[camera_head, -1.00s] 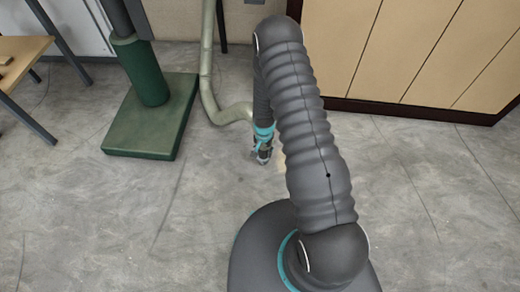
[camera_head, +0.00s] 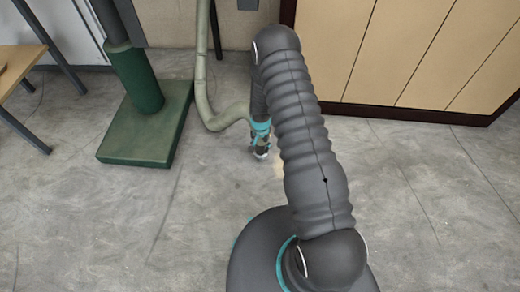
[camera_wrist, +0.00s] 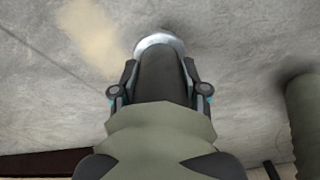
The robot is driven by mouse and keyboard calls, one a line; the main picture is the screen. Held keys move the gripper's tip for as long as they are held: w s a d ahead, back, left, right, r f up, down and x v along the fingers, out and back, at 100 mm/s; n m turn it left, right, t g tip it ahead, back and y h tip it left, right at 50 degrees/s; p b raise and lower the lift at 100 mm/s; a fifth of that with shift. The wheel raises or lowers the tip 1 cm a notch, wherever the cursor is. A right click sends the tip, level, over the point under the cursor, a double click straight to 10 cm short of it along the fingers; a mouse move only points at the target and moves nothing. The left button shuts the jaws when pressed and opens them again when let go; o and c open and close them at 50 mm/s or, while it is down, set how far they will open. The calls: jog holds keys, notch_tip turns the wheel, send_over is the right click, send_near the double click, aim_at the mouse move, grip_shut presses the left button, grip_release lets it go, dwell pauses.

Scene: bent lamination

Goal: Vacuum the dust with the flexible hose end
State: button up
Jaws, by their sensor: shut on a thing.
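The flexible hose (camera_head: 201,75) is grey-green. It hangs down at the back, bends near the floor and runs right to my gripper (camera_head: 259,150). In the wrist view my gripper (camera_wrist: 160,88) is shut on the hose's dark end piece (camera_wrist: 160,72), one finger on each side. The end piece has a silvery rim (camera_wrist: 159,40) and points at the floor; whether it touches is unclear. The dust (camera_wrist: 88,30) is a pale tan patch on the floor, up and left of the rim. In the head view the dust (camera_head: 279,168) shows just right of the gripper, partly behind my arm.
A green pedestal (camera_head: 140,147) with a post stands left of the hose. A wooden table (camera_head: 20,62) is at the far left. A tan panelled cabinet (camera_head: 400,60) with a dark base stands at the back right. The grey concrete floor (camera_head: 120,220) is open in front.

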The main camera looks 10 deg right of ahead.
jog(key=shift+w+d, duration=0.15)
jog(key=shift+w, duration=0.15)
jog(key=shift+s+d, duration=3.9)
jog(key=shift+s, duration=0.25)
jog(key=shift+w+d+b, duration=0.8)
jog(key=shift+w+b, duration=0.2)
jog(key=shift+w, duration=1.7)
notch_tip(320, 180, up, 6)
jog(key=p, duration=0.3)
jog(key=shift+r, duration=0.15)
